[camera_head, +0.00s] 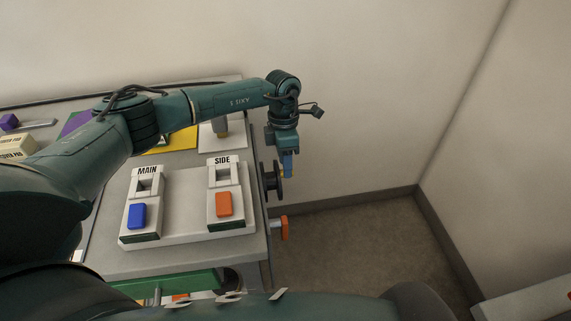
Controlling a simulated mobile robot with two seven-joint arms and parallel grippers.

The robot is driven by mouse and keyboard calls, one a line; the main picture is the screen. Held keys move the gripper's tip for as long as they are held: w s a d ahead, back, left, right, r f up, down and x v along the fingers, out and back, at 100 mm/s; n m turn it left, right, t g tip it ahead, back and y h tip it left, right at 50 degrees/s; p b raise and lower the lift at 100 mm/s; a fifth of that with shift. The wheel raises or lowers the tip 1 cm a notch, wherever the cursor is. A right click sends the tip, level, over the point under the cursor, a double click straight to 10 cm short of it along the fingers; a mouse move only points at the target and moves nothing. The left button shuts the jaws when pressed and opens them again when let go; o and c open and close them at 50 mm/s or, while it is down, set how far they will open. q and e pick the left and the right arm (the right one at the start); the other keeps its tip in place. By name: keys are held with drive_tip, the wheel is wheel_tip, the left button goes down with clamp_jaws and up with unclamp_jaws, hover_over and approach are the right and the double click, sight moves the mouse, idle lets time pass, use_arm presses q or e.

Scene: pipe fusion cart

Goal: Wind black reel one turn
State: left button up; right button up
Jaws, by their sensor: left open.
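The black reel (277,181) is mounted on the right side of the cart, beside the SIDE unit. My left arm reaches across the cart from the left. My left gripper (288,172) points down just past the cart's right edge, at the reel's outer side. Its blue fingers overlap the reel's outer part in the picture. It is open, but the gap between its fingers is hard to see, and I cannot tell whether they touch the reel or its handle. My right gripper is not in view.
The cart top (180,262) carries a white panel with a MAIN unit (147,184), blue switch (137,216), SIDE unit (223,172) and orange switch (224,204). An orange knob (284,228) sticks out below the reel. Floor (345,245) right of the cart is clear; walls stand behind and right.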

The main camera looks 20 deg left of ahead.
use_arm(q)
drive_tip(key=shift+s+d+f, duration=0.1)
drive_tip(key=shift+f, duration=0.8)
clamp_jaws()
